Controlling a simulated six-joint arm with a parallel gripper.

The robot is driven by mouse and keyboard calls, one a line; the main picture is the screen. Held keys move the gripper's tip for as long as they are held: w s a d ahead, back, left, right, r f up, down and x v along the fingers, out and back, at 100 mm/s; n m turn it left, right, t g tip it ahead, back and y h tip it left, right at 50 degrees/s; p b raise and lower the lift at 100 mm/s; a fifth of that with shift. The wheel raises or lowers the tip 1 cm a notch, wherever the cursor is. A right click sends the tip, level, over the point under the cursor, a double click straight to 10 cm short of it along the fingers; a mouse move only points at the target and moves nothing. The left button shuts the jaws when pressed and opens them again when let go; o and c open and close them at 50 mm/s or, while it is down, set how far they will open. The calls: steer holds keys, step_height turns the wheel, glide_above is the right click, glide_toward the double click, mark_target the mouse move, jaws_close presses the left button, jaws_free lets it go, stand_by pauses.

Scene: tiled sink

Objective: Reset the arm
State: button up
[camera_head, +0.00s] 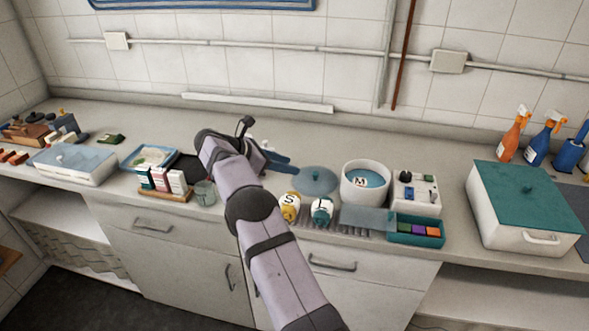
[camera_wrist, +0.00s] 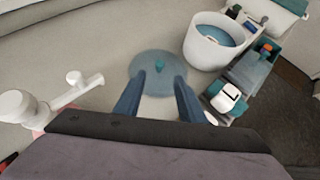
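My arm reaches over the counter in the head view. My gripper (camera_head: 280,160) is partly hidden behind my own wrist there, with its blue fingers pointing right. In the wrist view my gripper (camera_wrist: 160,77) has its two blue fingers spread apart, with nothing held between them. The lid (camera_head: 318,180) also shows in the head view, just right of my gripper.
A white pot (camera_head: 365,195) stands right of the lid, beside a white device (camera_head: 416,190). Jars marked S (camera_head: 289,207) and L (camera_head: 321,210) stand near the front edge. A glass (camera_head: 205,193) stands left of my arm. A large lidded box (camera_head: 525,235) is far right.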

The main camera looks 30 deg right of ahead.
steer(key=shift+a+r, duration=0.25)
steer(key=shift+a, duration=0.1)
stand_by(0.3)
